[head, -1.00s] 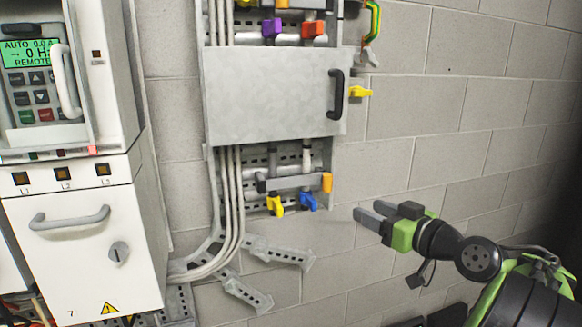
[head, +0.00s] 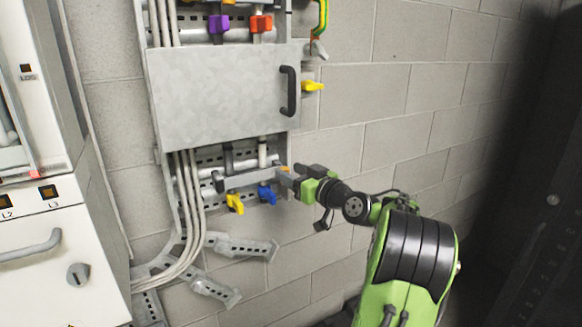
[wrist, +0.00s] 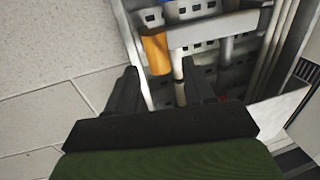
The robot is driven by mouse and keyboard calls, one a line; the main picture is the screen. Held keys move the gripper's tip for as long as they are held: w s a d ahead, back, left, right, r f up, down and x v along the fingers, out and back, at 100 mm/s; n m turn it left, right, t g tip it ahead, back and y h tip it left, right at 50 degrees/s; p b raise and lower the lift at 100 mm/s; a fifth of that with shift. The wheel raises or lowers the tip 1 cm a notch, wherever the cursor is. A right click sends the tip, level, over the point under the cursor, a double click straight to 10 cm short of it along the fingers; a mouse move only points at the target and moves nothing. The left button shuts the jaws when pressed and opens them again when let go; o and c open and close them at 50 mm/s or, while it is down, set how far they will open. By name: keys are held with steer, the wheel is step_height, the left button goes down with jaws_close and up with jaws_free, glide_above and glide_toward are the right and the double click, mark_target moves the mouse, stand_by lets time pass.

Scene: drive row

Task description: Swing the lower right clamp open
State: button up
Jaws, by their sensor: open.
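The lower right clamp shows as a grey bar (head: 248,180) across the cable tray below the cabinet, with an orange end piece (wrist: 156,54) at its right end. In the head view my gripper (head: 288,175) is at that right end and covers much of the orange piece. In the wrist view my gripper (wrist: 163,88) is open. The orange piece lies just ahead of the gap between the fingertips. Contact cannot be told. The bar (wrist: 215,29) runs off to the right there.
A yellow knob (head: 235,203) and a blue knob (head: 267,194) hang just below the bar. The grey cabinet (head: 215,98) with a black handle (head: 289,92) is above. Cables (head: 187,205) run down at the left. Bare block wall (head: 390,130) lies to the right.

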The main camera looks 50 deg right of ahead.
steer(key=shift+w, duration=0.55)
steer(key=shift+s, duration=0.1)
jaws_close()
steer(key=shift+f, duration=0.1)
